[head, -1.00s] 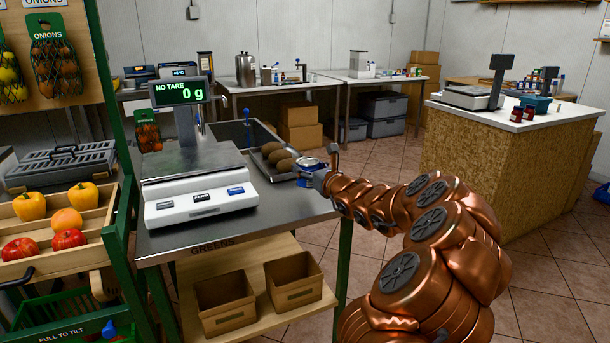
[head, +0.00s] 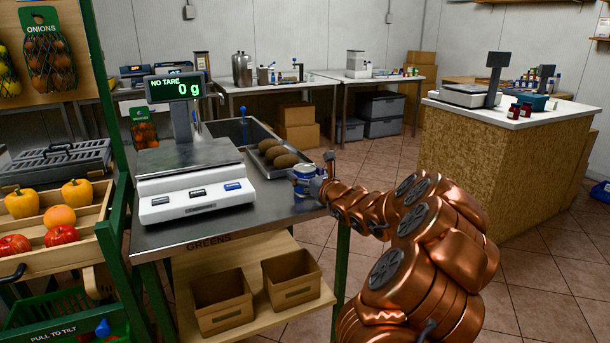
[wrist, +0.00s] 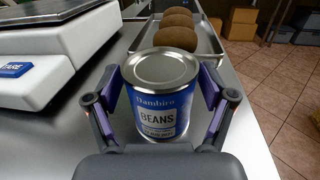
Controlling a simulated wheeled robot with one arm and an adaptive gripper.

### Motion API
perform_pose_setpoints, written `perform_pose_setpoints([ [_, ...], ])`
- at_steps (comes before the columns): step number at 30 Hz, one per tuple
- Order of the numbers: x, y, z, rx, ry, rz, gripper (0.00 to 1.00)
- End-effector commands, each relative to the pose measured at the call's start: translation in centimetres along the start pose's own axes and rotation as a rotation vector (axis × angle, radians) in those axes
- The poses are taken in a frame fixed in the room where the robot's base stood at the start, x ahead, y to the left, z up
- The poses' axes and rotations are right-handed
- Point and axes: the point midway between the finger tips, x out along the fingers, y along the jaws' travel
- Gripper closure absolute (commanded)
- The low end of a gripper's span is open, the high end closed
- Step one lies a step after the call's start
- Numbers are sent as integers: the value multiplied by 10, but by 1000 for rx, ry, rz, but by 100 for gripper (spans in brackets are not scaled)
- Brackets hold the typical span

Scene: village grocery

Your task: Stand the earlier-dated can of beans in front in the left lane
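My gripper also shows in the head view (head: 318,180), partly covering the can. No second can of beans and no lanes can be made out.
A metal tray (wrist: 209,43) with brown oval produce lies just behind the can. A scale (head: 196,203) reading 0 g stands to the left on the counter (head: 258,216). Cardboard boxes (head: 291,277) sit on a shelf below. Open floor lies to the right.

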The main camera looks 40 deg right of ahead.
Motion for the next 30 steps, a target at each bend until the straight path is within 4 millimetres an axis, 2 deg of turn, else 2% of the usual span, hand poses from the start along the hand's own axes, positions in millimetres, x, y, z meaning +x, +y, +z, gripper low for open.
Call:
perform_pose_setpoints([
  [15,0,0,5,1,0,0,8],
  [30,-78,-1,4,4,-2,-2,8],
])
